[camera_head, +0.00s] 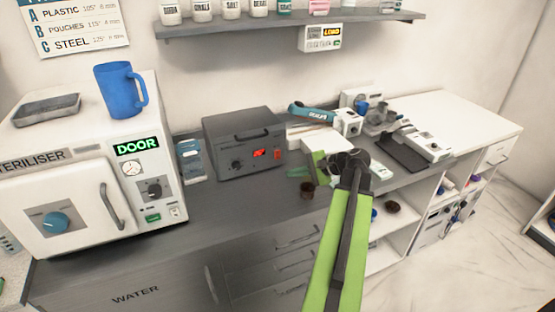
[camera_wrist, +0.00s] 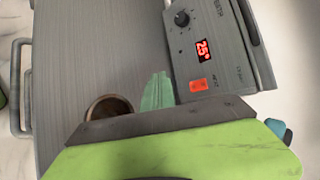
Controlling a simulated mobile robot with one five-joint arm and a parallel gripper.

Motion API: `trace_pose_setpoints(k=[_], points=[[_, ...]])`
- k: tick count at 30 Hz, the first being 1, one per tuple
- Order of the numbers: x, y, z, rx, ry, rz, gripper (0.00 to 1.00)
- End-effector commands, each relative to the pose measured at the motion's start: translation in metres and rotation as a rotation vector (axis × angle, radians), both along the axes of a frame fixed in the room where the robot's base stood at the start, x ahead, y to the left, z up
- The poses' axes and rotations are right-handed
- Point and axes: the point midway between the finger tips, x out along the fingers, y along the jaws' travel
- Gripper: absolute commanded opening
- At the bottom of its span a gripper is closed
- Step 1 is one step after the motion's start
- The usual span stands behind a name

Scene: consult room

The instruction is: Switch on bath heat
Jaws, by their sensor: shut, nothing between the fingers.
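The bath (camera_head: 232,148) is a dark grey box with a lid handle, standing on the grey counter right of the steriliser. Its front has a black knob (camera_wrist: 182,18), a lit red display (camera_wrist: 203,50) reading about 25°, and an orange-red rocker switch (camera_wrist: 200,85). The switch also shows in the head view (camera_head: 277,154). My gripper (camera_wrist: 160,122) is shut and empty, its dark edge across the lower wrist view. It is in front of the bath and appears apart from the switch. Its fingertips are hard to make out in the head view.
A brown cup (camera_wrist: 108,107) and a pale green sheet (camera_wrist: 157,92) lie close to my gripper. The white steriliser (camera_head: 75,170) with a blue mug (camera_head: 118,88) stands left. Several devices crowd the counter right of the bath. The counter (camera_head: 170,225) in front of the steriliser is clear.

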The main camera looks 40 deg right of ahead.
Motion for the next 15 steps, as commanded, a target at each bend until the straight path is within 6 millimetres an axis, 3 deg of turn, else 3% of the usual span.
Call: trace_pose_setpoints(k=[8,15], points=[[0.011,-0.011,-0.003,0.0,0.001,-0.006,0.0],[0.042,-0.025,-0.007,-0.001,0.001,-0.007,0.0]])
